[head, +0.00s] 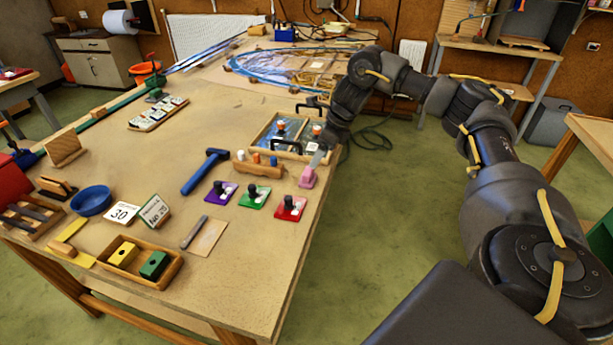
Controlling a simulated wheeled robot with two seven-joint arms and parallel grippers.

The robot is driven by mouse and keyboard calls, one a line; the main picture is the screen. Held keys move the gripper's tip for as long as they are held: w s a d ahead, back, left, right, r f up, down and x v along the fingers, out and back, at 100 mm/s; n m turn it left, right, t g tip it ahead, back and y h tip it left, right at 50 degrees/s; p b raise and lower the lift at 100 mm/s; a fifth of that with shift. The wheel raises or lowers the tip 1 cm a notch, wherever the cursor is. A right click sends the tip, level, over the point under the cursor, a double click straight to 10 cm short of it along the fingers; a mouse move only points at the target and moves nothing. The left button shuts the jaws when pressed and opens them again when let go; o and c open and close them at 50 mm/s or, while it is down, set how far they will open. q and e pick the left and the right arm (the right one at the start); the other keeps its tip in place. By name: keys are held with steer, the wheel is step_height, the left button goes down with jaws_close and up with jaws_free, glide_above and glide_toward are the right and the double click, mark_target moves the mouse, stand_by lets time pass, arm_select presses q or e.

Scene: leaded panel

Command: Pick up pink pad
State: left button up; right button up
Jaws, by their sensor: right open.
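The pink pad (307,177) is a small pink piece near the right edge of the wooden workbench (235,285). My right arm reaches in from the right over the bench edge. My right gripper (316,160) points down just above the pink pad, with its fingertips close to the pad's top. The jaws are open. They are small and partly hidden in this view, so I cannot tell whether they touch the pad. My left gripper is not in view.
Purple (221,192), green (254,196) and red (290,208) pads with dark knobs lie left of the pink pad. A wooden block with bottles (258,168) and a glass-filled tray (268,133) are close by. A blue hammer (205,172) lies further left.

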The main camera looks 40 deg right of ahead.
mark_target(308, 170)
steer(key=p+x, duration=0.2)
steer(key=x, duration=0.4)
steer(key=shift+w+f, duration=0.25)
steer(key=shift+w+a+f, duration=0.1)
steer(key=shift+w+f, duration=0.05)
steer(key=shift+f, duration=0.3)
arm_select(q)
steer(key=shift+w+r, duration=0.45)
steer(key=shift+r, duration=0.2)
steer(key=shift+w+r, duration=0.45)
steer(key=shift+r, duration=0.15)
arm_select(e)
steer(key=c, duration=1.1)
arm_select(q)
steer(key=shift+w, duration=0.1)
arm_select(e)
steer(key=shift+r, duration=0.1)
